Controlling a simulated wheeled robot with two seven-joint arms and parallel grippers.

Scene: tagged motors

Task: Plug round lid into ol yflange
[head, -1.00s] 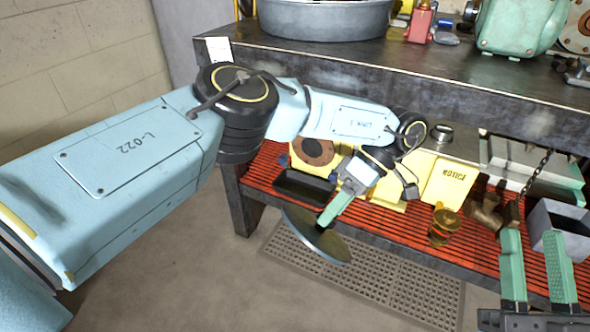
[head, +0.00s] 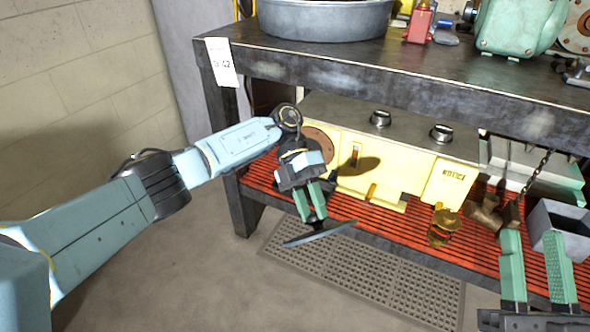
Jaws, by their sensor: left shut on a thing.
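The round lid (head: 328,235) is a thin dark disc, seen nearly edge-on and a little tilted, in front of the lower shelf. My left gripper (head: 311,220) points down and is shut on it, holding it above the floor mat. A yellow housing (head: 405,170) on the lower shelf has a brown round flange (head: 321,143) on its left part, partly hidden behind my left wrist. I cannot tell whether this is the flange named in the task. My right gripper (head: 532,240) points up at the lower right, its green fingers apart and empty.
The dark upper shelf (head: 430,75) holds a grey metal basin (head: 325,18) and a green motor (head: 520,25). The red slatted lower shelf (head: 262,172) holds brass fittings (head: 443,225) and a grey bin (head: 560,225). A grated mat (head: 370,270) lies on the clear floor in front.

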